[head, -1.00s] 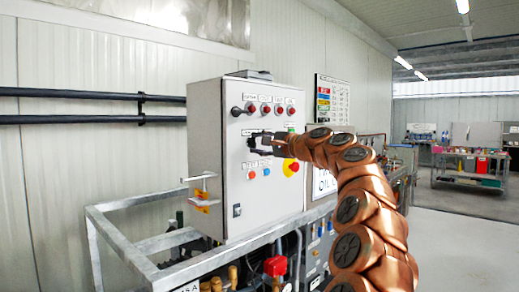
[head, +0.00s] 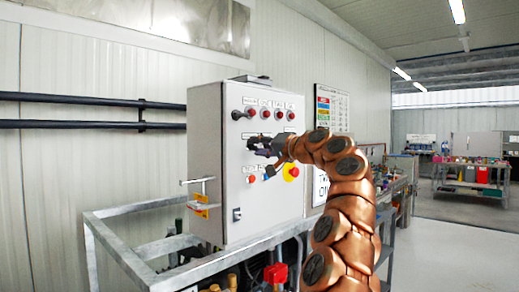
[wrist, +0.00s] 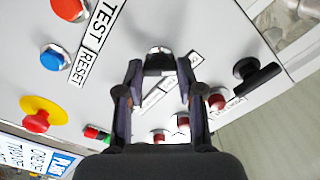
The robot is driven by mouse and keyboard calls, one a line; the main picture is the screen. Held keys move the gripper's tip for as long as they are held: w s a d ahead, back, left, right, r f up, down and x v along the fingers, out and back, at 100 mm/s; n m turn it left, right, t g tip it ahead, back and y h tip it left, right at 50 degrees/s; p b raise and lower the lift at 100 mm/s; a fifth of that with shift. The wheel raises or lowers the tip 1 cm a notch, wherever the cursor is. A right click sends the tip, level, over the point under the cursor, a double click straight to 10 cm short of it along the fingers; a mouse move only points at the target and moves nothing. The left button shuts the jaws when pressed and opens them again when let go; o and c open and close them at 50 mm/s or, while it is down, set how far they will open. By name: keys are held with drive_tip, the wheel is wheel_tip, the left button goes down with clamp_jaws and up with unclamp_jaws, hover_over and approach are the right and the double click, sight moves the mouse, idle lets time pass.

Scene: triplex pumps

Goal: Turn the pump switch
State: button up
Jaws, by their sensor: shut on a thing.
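The pump switch (wrist: 158,62) is a small black knob with a pale top on the grey control panel (head: 225,215). It shows in the wrist view between my fingertips, beside a tilted label plate. My gripper (wrist: 158,85) is shut on the switch, with one dark purple finger on each side. In the head view my gripper (head: 260,146) is at the middle of the panel front, below the row of red lamps. The switch is largely hidden behind the fingers there.
A black handle (head: 237,114) and red lamps (head: 278,114) sit above my gripper. A red-and-yellow stop button (head: 292,172) and a blue button (wrist: 52,58) are close by. A metal frame (head: 128,253) stands below the box. Open floor lies at right.

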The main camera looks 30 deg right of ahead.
drive_tip(key=shift+n, duration=0.5)
drive_tip(key=o, duration=1.2)
drive_tip(key=shift+c, duration=0.2)
drive_tip(key=shift+s, duration=0.1)
drive_tip(key=v, duration=1.1)
drive_tip(key=shift+s, duration=0.3)
drive_tip(key=shift+d, duration=0.15)
idle(0.5)
